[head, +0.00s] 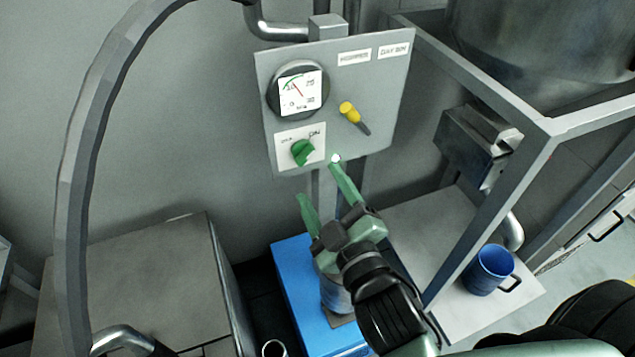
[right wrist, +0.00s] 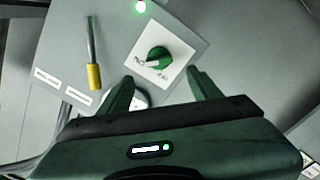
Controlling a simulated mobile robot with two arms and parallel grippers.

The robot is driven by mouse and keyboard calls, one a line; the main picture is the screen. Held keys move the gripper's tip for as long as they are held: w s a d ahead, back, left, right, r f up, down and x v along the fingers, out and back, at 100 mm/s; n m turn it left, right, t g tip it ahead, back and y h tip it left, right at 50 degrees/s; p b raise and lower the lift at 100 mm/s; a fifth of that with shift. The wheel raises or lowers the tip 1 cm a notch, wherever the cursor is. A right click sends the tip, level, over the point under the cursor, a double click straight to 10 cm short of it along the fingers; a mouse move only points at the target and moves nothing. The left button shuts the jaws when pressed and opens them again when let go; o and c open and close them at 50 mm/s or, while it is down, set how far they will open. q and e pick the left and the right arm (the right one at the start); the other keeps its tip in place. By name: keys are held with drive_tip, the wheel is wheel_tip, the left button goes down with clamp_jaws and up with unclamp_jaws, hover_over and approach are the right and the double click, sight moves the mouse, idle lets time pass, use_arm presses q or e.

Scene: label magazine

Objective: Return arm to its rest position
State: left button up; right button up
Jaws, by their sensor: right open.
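My right gripper (head: 319,185) is open, with green fingers pointing up at the lower edge of a grey control panel (head: 385,100). Nothing shows between its fingers. Just above it on the panel is a green rotary knob (head: 303,152) on a white plate marked ON. In the right wrist view the knob (right wrist: 158,60) sits ahead of and between the two open fingers (right wrist: 160,85), apart from them as far as I can tell. A yellow-tipped lever (head: 349,112) is right of the knob. My left gripper is not in view.
A round gauge (head: 298,90) is above the knob. A grey frame (head: 545,135) with a metal vessel (head: 550,45) stands at right. A blue mug (head: 488,270) sits on the pale surface below. A blue box (head: 293,270) is under my right arm. A grey cabinet (head: 140,280) stands at left.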

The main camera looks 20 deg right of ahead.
idle(0.4)
drive_tip(key=s+d+f+m+g+h, duration=0.1)
drive_tip(key=s+d+f+m+g, duration=0.15)
drive_tip(key=f, duration=0.35)
drive_tip(key=s+d+f+m+g, duration=0.1)
drive_tip(key=d+f+m+g, duration=0.1)
drive_tip(key=f+g, duration=0.3)
drive_tip(key=s+d+f+m+g, duration=0.1)
drive_tip(key=s+f+m+g, duration=0.2)
drive_tip(key=s+f+g, duration=0.65)
drive_tip(key=s+f+t+b, duration=0.1)
drive_tip(key=s+f, duration=0.1)
drive_tip(key=f, duration=1.2)
drive_tip(key=s+f, duration=0.3)
drive_tip(key=f, duration=1.1)
drive_tip(key=s+d+f+g+b, duration=0.1)
drive_tip(key=s+d+f, duration=0.2)
drive_tip(key=s+f, duration=1.4)
drive_tip(key=shift+d+f+n, duration=0.15)
drive_tip(key=shift+f+n, duration=0.2)
drive_tip(key=shift+f, duration=0.25)
